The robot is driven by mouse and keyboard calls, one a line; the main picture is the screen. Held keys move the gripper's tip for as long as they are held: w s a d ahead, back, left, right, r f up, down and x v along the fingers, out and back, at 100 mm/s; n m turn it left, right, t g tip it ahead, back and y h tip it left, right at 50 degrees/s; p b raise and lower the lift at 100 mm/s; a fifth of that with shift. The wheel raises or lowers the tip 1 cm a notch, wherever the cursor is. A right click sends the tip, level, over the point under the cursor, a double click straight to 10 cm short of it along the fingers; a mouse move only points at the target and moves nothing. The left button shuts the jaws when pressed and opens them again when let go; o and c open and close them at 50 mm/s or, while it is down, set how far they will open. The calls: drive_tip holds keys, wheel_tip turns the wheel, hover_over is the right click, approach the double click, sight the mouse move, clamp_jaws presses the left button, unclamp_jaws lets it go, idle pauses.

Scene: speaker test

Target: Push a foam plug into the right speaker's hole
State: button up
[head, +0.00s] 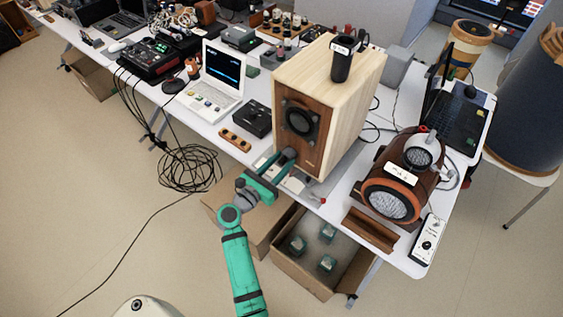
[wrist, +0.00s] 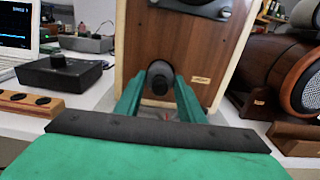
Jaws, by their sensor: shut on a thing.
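A tall wooden box speaker (head: 340,115) stands upright on the table, with a dark driver (head: 300,120) on its brown front. My gripper (head: 287,158) is at the lower part of that front. In the wrist view, its green fingers (wrist: 159,92) are shut on a dark round foam plug (wrist: 160,76). The plug is at the speaker's front panel (wrist: 196,62), in front of a dark round area. I cannot tell whether it is inside the hole, as plug and fingers cover it. A brown speaker with round grilles (head: 393,192) stands at the right.
A wooden block (head: 235,139) with dark round spots lies left, beside a black knob box (head: 252,118). A labelled black cylinder (head: 342,62) stands on the box speaker. A white laptop (head: 217,85) is behind left. An open carton (head: 305,262) is below the table edge.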

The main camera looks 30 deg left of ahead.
drive_tip(key=shift+w, duration=0.15)
drive_tip(key=shift+w+d, duration=0.1)
drive_tip(key=shift+w, duration=0.15)
drive_tip(key=shift+w, duration=0.65)
drive_tip(key=o, duration=1.2)
drive_tip(key=s, duration=1)
drive_tip(key=shift+s+a, duration=0.4)
